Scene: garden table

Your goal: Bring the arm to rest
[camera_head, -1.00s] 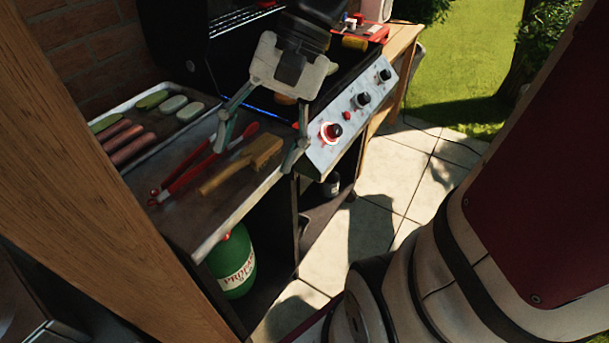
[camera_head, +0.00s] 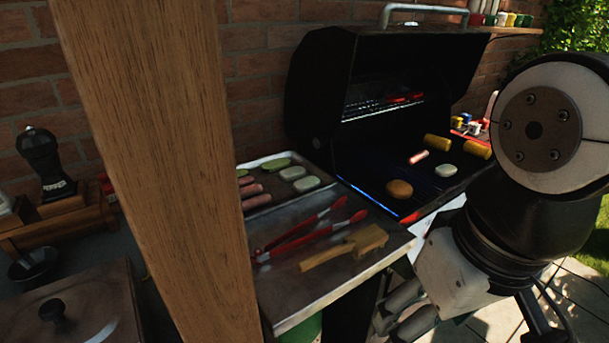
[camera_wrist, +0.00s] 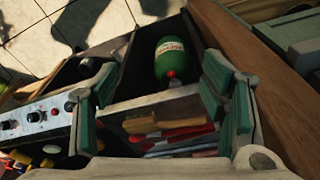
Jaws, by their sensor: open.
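My gripper (camera_wrist: 160,72) is open in the wrist view, its two green-padded fingers wide apart with nothing between them. In the head view my arm fills the right side, in front of the grill (camera_head: 400,85). The grey gripper body there hangs low, to the right of the side shelf (camera_head: 290,308) and apart from it; its fingertips are not clear. Red tongs (camera_head: 300,236) and a wooden brush (camera_head: 345,247) lie on the side shelf. In the wrist view, a green gas bottle (camera_wrist: 178,60) shows beyond the fingers.
A wooden post (camera_head: 165,150) stands close on the left. A tray (camera_head: 262,210) of sausages and green and pale slices lies on the shelf. The open grill holds a patty (camera_head: 399,189), corn (camera_head: 437,142) and a sausage. Paved floor (camera_head: 580,290) lies open at lower right.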

